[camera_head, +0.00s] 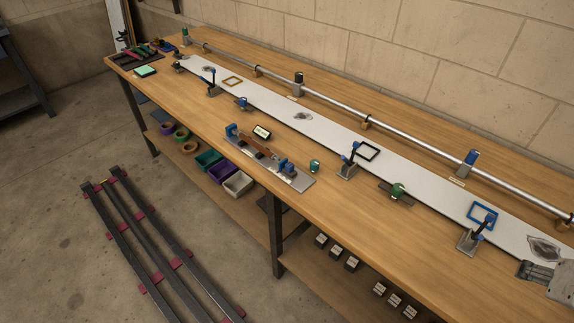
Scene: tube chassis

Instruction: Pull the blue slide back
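Several blue-marked parts are in view, and I cannot tell for sure which is the blue slide. A small blue-topped part (242,103) sits at the near edge of the long white plate (330,130). A similar green part (397,190) sits further right along that edge. A block with a blue face (470,160) stands at the silver rail behind the plate. My gripper (524,270) is at the right edge, over the plate's right end, far from the small blue-topped part. Its fingers point left and are too small to tell whether open or shut.
Upright clamps (347,167) with blue parts line the plate's near side, one (468,238) near my gripper. A fixture (270,160) with blue ends lies on the wooden bench (390,235). Bins (238,183) stand below. The back wall is close behind the rail.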

